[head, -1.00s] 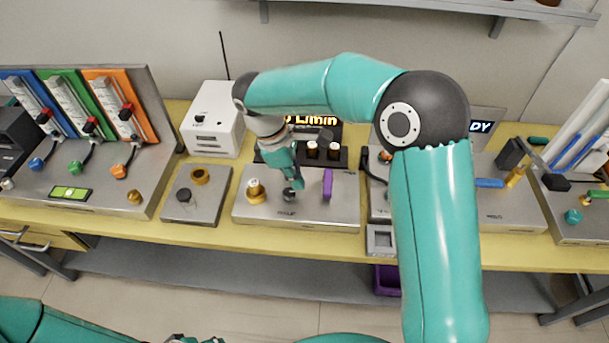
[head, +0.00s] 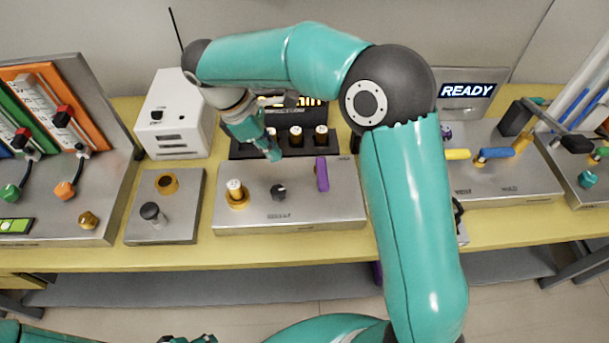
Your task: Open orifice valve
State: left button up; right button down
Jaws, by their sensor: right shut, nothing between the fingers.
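A silver panel (head: 345,213) in the middle of the bench carries a brass knob with a white top (head: 236,190), a black knob (head: 279,191) and an upright purple handle (head: 321,173). I cannot tell from the small lettering which of these is the orifice valve. My right gripper (head: 273,153) is shut and empty. It points down over the back of this panel, behind and above the black knob, apart from it. Small teal and dark parts show at the bottom edge on the left. They may belong to my left gripper, but its fingers cannot be made out.
Behind the panel stands a black unit (head: 282,140) with several brass fittings and a lit display. A white box (head: 176,113) and a small grey panel (head: 186,213) are to the left. A READY display (head: 468,90) and a panel with yellow and blue handles (head: 507,187) are to the right.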

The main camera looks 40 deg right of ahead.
aim_at(322, 175)
pick_arm(q)
jog(key=shift+r, duration=0.1)
pick_arm(e)
jog(key=shift+a, duration=0.15)
jog(key=x, duration=0.9)
jog(key=shift+f, duration=0.4)
jog(key=s+d, duration=0.1)
jog(key=s+d+p, duration=0.1)
jog(key=d, duration=0.1)
jog(key=shift+d, duration=0.2)
pick_arm(q)
jog(key=shift+r, duration=0.7)
pick_arm(e)
jog(key=shift+d+f, duration=0.1)
pick_arm(q)
jog(key=shift+d, duration=0.15)
pick_arm(e)
jog(key=shift+n, duration=0.3)
